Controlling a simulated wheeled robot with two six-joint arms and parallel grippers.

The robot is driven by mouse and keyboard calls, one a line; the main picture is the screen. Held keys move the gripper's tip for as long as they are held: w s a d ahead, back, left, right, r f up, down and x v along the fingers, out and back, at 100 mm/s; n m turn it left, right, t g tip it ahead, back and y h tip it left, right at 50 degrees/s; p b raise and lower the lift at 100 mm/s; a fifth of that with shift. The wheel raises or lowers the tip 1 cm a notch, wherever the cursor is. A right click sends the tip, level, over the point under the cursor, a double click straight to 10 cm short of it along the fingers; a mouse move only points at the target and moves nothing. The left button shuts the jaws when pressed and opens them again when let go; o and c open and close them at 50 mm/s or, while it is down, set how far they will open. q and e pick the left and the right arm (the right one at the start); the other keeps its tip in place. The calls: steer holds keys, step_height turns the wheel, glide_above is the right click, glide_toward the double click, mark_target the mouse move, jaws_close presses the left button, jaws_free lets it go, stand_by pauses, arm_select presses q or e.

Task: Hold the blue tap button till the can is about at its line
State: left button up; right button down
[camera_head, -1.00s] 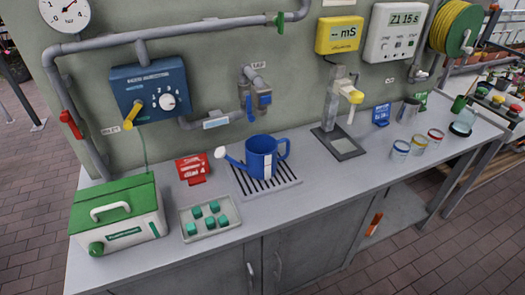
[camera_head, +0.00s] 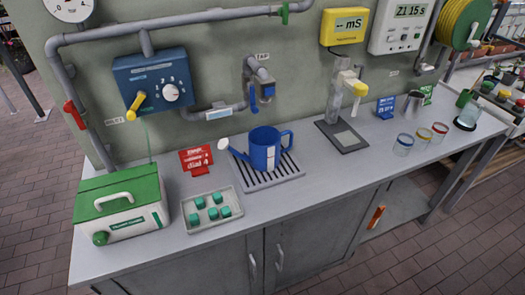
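The blue watering can (camera_head: 265,149) stands upright on the slotted drain tray (camera_head: 274,178), its white rose pointing left. A white strip with marks shows on the can's front; the water level inside cannot be seen. The tap (camera_head: 257,80) is on the wall above the can, with a pipe end and blue parts. Whether water runs from the tap cannot be made out. Neither of my grippers is in view.
A green-lidded box (camera_head: 120,205), a red sign (camera_head: 196,160) and a tray of green cubes (camera_head: 189,226) are left of the can. A dispenser stand (camera_head: 341,134) and several jars are to the right. The bench front is clear.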

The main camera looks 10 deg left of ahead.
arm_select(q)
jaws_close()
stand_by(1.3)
